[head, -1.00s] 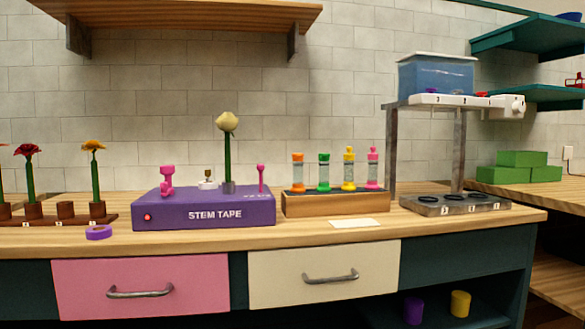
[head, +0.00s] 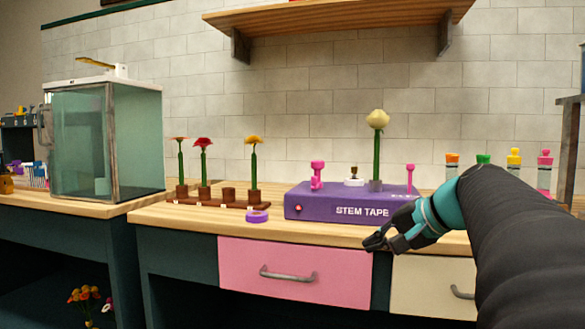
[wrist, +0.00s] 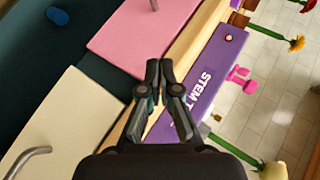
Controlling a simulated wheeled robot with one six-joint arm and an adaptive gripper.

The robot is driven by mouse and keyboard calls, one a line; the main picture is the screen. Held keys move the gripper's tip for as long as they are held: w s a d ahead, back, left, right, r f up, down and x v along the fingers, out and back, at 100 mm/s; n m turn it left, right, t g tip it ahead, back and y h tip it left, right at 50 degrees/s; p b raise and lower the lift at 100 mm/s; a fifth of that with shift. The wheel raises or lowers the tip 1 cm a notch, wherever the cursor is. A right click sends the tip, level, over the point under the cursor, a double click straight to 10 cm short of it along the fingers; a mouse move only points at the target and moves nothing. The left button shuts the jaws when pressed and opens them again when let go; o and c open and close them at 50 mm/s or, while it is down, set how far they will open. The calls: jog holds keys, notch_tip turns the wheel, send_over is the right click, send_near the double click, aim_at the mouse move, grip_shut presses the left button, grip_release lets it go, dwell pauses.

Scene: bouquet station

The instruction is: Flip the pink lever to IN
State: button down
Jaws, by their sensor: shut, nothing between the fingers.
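The purple STEM TAPE box (head: 335,211) stands on the wooden counter. A pale flower (head: 377,121) stands upright in a holder on the box, left of the lever. My gripper (head: 374,243) is shut and empty, in front of the box near the counter's front edge. I cannot make out the thin lever in the wrist view.
A purple tape roll (head: 257,216) lies left of the box, by a brown rack (head: 218,204) with flowers. Several coloured-top tubes (head: 514,158) stand to the right, partly behind my arm. A pink drawer (head: 293,278) and a cream drawer (head: 432,284) are below.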

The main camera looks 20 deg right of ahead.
jog(key=s+d+r+m+t, duration=0.1)
jog(key=d+r+t, duration=0.1)
jog(key=d+r, duration=0.2)
jog(key=s+d+r+m+t, duration=0.1)
jog(key=d+r, duration=0.4)
jog(key=d, duration=0.6)
jog(key=s+d+r+m+t, duration=0.1)
jog(key=d+r+t, duration=0.2)
jog(key=d+r, duration=0.2)
jog(key=d, duration=0.2)
jog(key=shift+s+d+h, duration=0.2)
jog(key=shift+d+h, duration=0.1)
jog(key=shift+d, duration=0.05)
jog(key=shift+f, duration=0.1)
send_near(410, 179)
jog(key=w, duration=0.2)
jog(key=w+r, duration=0.1)
jog(key=w, duration=0.1)
jog(key=w+a+r, duration=0.1)
jog(key=w, duration=0.1)
jog(key=shift+w+r+p, duration=0.15)
jog(key=shift+w+p, duration=0.05)
jog(key=shift+p, duration=0.2)
